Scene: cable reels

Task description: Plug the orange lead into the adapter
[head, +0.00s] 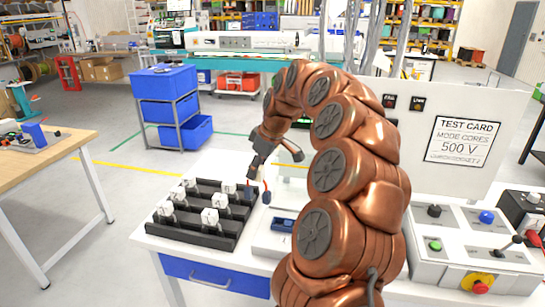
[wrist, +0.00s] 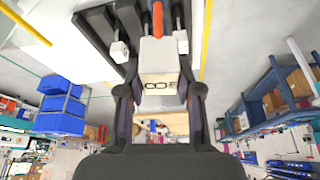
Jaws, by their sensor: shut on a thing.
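My gripper (wrist: 160,98) has its two fingers on either side of a white block-shaped plug (wrist: 158,65) with dark round marks, and is shut on it. An orange lead (wrist: 157,18) runs from the plug's far side in the wrist view. In the head view my gripper (head: 264,165) is above the right end of a black rack (head: 190,238), with a short orange piece (head: 265,185) and a dark connector end just below. White connectors (head: 209,217) stand in rows in the rack. I cannot tell which piece is the adapter.
A control box with buttons and a lever (head: 470,245) stands at right, below a test card panel (head: 462,140). A blue bin trolley (head: 165,100) is behind; a wooden table (head: 40,160) is left.

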